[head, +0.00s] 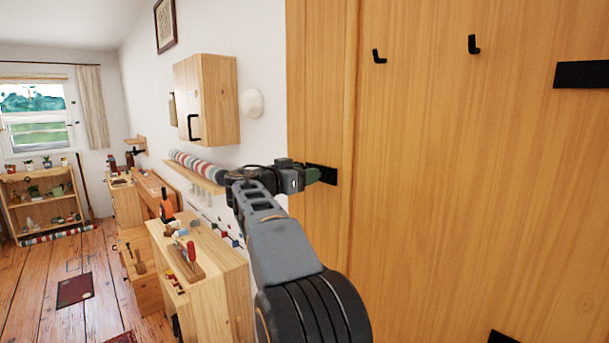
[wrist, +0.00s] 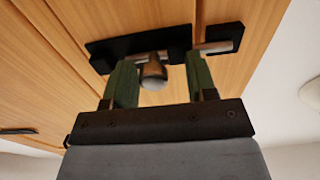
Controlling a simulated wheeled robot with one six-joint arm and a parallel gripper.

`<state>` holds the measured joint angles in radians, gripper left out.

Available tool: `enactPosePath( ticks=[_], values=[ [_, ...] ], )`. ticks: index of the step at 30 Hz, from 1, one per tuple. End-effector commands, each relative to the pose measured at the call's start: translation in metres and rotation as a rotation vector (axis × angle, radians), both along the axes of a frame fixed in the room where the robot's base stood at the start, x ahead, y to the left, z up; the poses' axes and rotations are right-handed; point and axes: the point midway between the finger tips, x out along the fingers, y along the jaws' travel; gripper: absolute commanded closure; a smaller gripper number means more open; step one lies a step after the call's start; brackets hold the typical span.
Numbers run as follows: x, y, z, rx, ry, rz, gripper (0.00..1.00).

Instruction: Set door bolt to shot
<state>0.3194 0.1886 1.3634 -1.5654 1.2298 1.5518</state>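The door bolt shows in the wrist view as a black backplate (wrist: 112,46) on the wooden door, with a metal rod (wrist: 208,48) reaching right to a black keeper (wrist: 224,37). Whether the rod's tip is inside the keeper is hard to tell. A brown and grey knob (wrist: 153,72) projects from the rod. My gripper (wrist: 161,80) is open, its green fingers on either side of the knob. The left finger is very close to the knob; the right has a clear gap. In the head view my gripper (head: 312,175) hides most of the bolt, leaving the black plate's end (head: 328,175).
The wooden door (head: 460,190) fills the right, with black hooks (head: 473,45) and a black strap (head: 582,74). A wall cabinet (head: 207,100), a round white wall fitting (head: 251,103) and a cluttered wooden bench (head: 200,260) stand to the left. Floor (head: 40,280) is open at far left.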

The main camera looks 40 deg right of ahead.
Motion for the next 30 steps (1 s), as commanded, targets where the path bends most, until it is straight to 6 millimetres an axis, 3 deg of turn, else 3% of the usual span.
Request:
enactPosePath(
  ticks=[7,11,24,30],
  values=[
    [-0.001,0.001,-0.001,0.001,0.0,-0.003,0.48],
    [0.0,0.012,-0.002,0.0,-0.001,0.002,0.48],
    [-0.001,0.097,-0.003,0.001,-0.001,0.004,0.48],
    [-0.002,0.124,-0.002,0.0,-0.001,0.001,0.48]
  ],
)
